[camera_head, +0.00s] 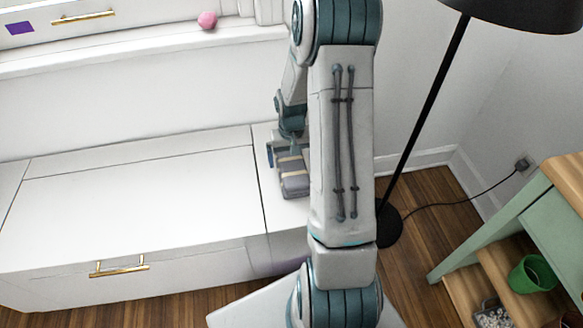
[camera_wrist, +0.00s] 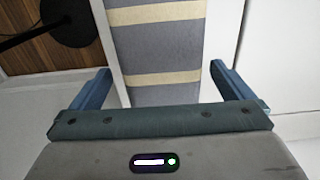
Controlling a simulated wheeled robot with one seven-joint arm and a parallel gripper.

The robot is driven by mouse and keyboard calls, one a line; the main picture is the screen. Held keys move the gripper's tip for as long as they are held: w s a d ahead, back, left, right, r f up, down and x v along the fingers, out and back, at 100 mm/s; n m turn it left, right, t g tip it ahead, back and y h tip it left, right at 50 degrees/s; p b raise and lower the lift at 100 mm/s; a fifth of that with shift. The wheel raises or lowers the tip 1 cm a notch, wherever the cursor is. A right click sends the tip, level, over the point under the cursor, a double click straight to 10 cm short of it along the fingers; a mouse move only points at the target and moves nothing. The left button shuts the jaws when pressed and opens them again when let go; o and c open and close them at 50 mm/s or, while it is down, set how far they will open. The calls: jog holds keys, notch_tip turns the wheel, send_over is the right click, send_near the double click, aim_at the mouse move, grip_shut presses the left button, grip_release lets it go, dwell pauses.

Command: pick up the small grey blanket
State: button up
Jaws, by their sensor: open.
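The small grey blanket (camera_head: 295,186) has beige stripes and lies folded on the right end of the white bench, partly hidden behind my arm in the head view. In the wrist view the blanket (camera_wrist: 160,52) runs up the middle of the picture. My gripper (camera_wrist: 160,72) is open, with one blue finger on each side of the blanket. I see a gap beside each finger, and nothing is gripped. In the head view my gripper is low at the blanket's far end, mostly hidden by my arm.
The white bench (camera_head: 140,195) has a clear top left of the blanket. A black floor lamp (camera_head: 427,100) stands to the right, with its cord on the wood floor. A green table (camera_head: 500,225) with a green pot (camera_head: 532,274) is at lower right. A pink ball (camera_head: 207,20) sits on the ledge.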

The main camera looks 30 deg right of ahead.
notch_tip(320, 180, down, 2)
jog(key=shift+f+b, duration=0.25)
jog(key=shift+b, duration=0.35)
jog(key=shift+r, duration=0.1)
jog(key=c, duration=1.2)
